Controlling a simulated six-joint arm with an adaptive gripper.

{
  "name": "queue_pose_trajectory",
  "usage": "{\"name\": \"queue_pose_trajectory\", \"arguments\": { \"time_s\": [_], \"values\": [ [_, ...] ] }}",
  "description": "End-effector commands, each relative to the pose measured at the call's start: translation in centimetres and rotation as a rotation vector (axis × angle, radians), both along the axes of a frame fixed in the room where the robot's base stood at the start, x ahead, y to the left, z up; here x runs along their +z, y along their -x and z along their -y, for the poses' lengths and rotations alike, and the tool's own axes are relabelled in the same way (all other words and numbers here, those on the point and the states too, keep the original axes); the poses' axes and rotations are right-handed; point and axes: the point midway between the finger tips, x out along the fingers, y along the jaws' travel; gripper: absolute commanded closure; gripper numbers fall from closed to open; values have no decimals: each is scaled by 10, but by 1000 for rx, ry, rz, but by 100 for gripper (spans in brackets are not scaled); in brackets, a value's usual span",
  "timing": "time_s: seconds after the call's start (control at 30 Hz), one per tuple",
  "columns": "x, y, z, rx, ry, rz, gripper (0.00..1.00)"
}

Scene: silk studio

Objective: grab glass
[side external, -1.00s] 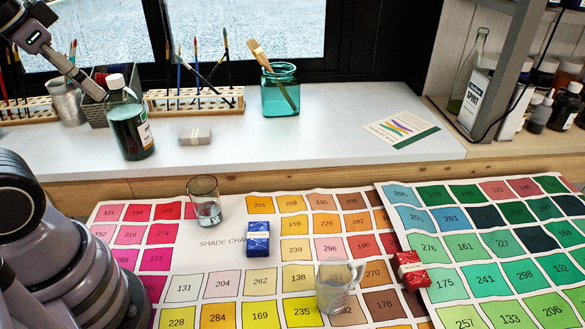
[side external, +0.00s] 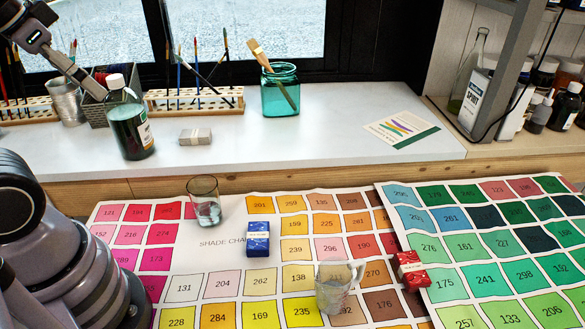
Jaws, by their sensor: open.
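A clear straight-sided glass (side external: 204,205) stands upright on the shade chart (side external: 200,262), left of the blue wrapped block (side external: 257,239). Its lower part looks pale grey-blue; I cannot tell whether it holds liquid. A second clear vessel with a handle (side external: 335,291) stands nearer the front of the chart. My gripper (side external: 76,74) is partly in view at the upper left, beside the dark green bottle (side external: 128,125). It is open, well away from both glasses and touching neither. Only one finger shows clearly; the other is out of view or hidden.
A red wrapped block (side external: 410,269) lies on the chart's right side. A teal jar with brushes (side external: 280,91), a grey eraser-like block (side external: 195,137) and a card (side external: 402,129) are on the white sill (side external: 310,148). The chart between the two glasses is mostly clear.

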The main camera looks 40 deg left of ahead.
Motion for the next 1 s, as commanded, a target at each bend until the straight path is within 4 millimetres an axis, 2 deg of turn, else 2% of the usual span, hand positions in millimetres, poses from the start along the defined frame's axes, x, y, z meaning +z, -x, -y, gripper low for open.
{"name": "queue_pose_trajectory", "arguments": {
  "time_s": [0.03, 0.1, 0.43, 0.57, 0.77, 1.0],
  "values": [
    [0, 0, 0, 0, 0, 0, 10],
    [0, 0, 0, 0, 0, 0, 0],
    [0, 0, 0, -1, -2, -4, 0],
    [-9, -7, 0, -28, -31, -78, 0],
    [-46, -31, 1, -154, -198, -375, 0],
    [-101, -61, 9, -354, -530, -721, 0]
  ]
}}
